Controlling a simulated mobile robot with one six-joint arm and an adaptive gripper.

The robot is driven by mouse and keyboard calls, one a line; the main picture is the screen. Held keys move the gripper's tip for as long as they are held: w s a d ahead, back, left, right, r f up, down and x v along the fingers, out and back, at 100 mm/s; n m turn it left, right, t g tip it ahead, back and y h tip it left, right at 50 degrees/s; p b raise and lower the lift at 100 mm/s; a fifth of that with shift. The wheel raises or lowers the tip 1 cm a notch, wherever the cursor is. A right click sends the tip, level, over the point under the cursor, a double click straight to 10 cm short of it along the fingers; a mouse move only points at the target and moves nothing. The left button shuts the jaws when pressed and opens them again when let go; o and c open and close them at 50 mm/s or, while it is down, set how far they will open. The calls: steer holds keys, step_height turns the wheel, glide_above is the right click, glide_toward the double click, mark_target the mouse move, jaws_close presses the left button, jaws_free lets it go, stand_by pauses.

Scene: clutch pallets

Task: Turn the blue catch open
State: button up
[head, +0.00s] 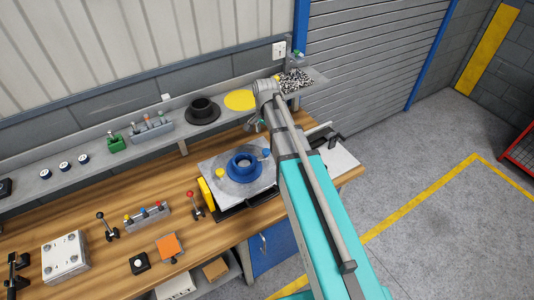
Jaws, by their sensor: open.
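A grey square plate (215,163) lies on the workbench, with a blue round flanged part (243,180) on it. A small blue piece (266,153) stands at the plate's right side and looks like the blue catch; its exact turn is too small to tell. A small yellow piece (220,172) is at the plate's left. My gripper (254,124) is open and small in the head view, above and behind the plate. It appears apart from the blue catch. My arm hides part of the bench right of the plate.
The wooden bench (75,208) carries a sensor block (147,215), a red-knobbed lever (193,204), an orange square (169,246) and a white block (65,257).

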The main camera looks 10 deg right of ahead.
mark_target(266, 151)
steer(key=shift+f+b, duration=4.3)
steer(key=shift+f, duration=0.25)
jaws_close()
